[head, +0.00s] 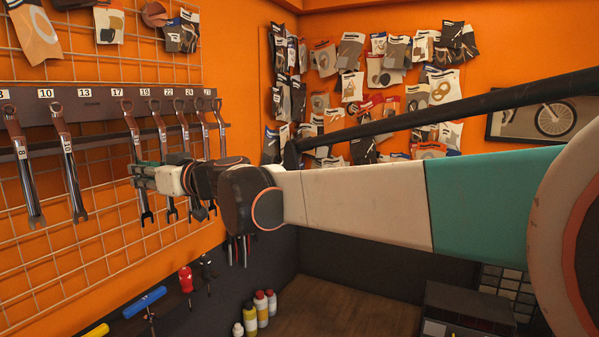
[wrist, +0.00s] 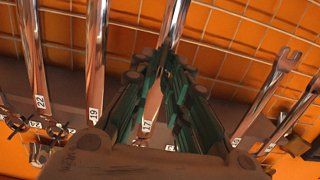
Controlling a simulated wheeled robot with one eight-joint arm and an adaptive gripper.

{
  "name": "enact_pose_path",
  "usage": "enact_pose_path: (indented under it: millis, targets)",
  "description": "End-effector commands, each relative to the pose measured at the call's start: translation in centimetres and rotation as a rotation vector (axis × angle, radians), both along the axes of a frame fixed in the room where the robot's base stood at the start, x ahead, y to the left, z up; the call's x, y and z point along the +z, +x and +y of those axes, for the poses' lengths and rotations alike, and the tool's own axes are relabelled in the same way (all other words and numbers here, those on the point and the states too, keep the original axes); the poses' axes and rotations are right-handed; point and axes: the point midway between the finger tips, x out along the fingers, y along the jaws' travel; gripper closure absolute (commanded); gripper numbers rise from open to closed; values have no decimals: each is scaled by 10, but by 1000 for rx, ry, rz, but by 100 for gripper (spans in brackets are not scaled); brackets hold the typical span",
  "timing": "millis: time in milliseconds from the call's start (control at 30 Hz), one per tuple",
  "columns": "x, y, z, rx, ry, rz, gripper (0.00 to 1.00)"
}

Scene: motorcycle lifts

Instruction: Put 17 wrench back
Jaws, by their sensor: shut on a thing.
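The 17 wrench (head: 131,122) is upright at the wall rack, its dark ring end just below the "17" label (head: 117,92) and its open end pointing down. My gripper (head: 138,175) is around its shank from the right, shut on it. In the wrist view the 17 wrench (wrist: 153,104) runs between the green fingers of my gripper (wrist: 165,85), with its number visible. Whether its ring sits on a hook cannot be told.
The 10 wrench (head: 70,165) hangs to the left, the 19 wrench (head: 161,130) close to the right, with several more beyond. The place under "13" (head: 84,92) is empty.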

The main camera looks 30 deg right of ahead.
Motion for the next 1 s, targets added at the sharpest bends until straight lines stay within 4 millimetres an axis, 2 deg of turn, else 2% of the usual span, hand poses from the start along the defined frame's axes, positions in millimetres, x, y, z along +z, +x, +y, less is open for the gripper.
enact_pose_path:
  millis: [67,100,200,633,767,1000]
  targets:
    - [-2,-2,0,1,0,0,100]
    - [-2,-2,0,1,0,0,79]
    - [-1,-2,0,1,0,0,60]
    - [-1,-7,-4,0,0,0,60]
    - [1,-22,-14,-2,0,0,60]
    - [3,-61,-40,-2,0,0,60]
